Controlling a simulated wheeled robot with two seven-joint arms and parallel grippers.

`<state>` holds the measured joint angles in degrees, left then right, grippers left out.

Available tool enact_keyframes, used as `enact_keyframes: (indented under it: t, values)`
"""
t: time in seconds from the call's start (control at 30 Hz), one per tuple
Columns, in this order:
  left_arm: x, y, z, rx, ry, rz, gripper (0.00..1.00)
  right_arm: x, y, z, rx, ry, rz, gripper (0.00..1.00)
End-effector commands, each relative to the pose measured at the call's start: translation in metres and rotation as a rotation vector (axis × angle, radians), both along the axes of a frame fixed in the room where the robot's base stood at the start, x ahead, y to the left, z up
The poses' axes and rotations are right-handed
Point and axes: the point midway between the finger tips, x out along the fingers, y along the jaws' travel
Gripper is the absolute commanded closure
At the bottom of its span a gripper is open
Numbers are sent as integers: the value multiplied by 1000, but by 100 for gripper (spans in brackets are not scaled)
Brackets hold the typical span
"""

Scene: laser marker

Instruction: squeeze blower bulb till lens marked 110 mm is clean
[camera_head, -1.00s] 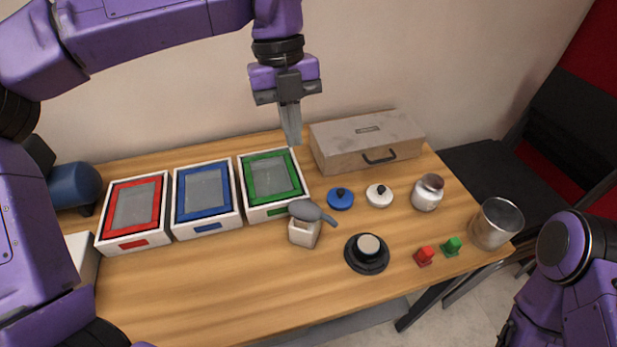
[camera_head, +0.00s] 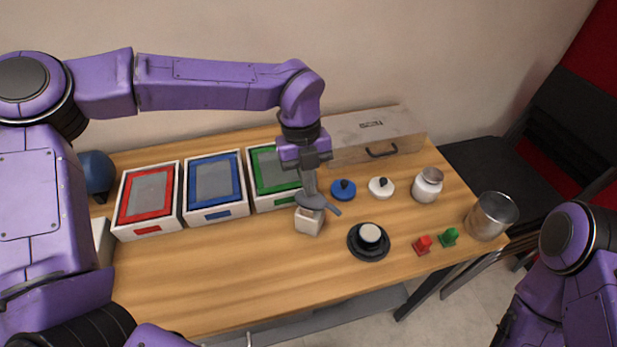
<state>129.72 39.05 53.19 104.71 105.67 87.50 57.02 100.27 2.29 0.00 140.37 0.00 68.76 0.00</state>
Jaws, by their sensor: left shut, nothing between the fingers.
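A grey blower bulb (camera_head: 322,204) rests on a small white holder (camera_head: 308,222) near the middle of the table. My left gripper (camera_head: 311,192) points straight down just above the bulb, shut with nothing between its fingers. I cannot tell whether its tips touch the bulb. A round pale disc on a black base (camera_head: 369,235) stands to the right of the holder. No 110 mm marking is readable on anything here. My right arm shows at the lower right edge, but its gripper is out of view.
Trays with red (camera_head: 148,235), blue (camera_head: 216,215) and green frames line the back left. A grey case (camera_head: 345,148) stands behind my gripper. Blue (camera_head: 343,190) and white (camera_head: 381,188) lids, a jar (camera_head: 427,185), red (camera_head: 422,245) and green (camera_head: 449,237) pieces and a metal cup (camera_head: 491,216) stand right. The front is clear.

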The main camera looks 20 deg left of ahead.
Motion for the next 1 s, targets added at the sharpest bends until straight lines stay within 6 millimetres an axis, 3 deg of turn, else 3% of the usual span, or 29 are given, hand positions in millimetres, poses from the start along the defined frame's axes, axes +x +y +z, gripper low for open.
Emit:
enact_keyframes:
  t: [0.3,0.5,0.77,0.87,1.0]
  values:
    - [0,0,-2,0,0,0,100,0,0,0,0,0,0,57]
    - [0,0,-22,1,-1,0,100,0,0,-13,0,0,0,57]
    - [0,0,-21,3,2,0,100,0,0,-11,0,0,0,57]
    - [-1,0,-18,3,3,-1,100,0,0,-8,0,0,0,57]
    - [-3,-1,7,2,0,-5,100,0,0,13,0,0,0,57]
